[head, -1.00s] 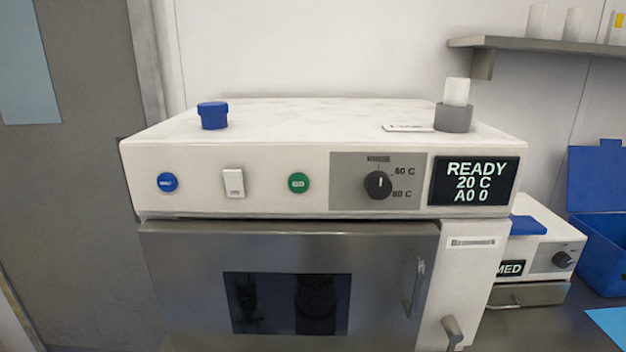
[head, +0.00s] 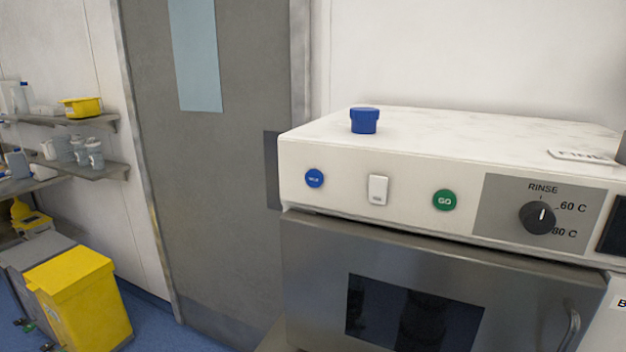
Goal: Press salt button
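The washer (head: 400,146) has a white control panel with a row of controls above a steel door. A round blue button (head: 314,178) sits at the left end of the panel; its small white label is too blurred to read surely. A white rocker switch (head: 378,189) is to its right, then a green GO button (head: 444,200). A dark knob (head: 537,217) sits on a grey plate marked RINSE, 60 C and 80 C. Neither of my grippers shows in the head view.
A blue cap (head: 364,120) stands on the washer top. A grey door (head: 215,160) is left of the washer. Further left are a yellow bin (head: 80,300), a grey bin (head: 38,250) and wall shelves (head: 90,170) with bottles. Blue floor shows between the bins and the door.

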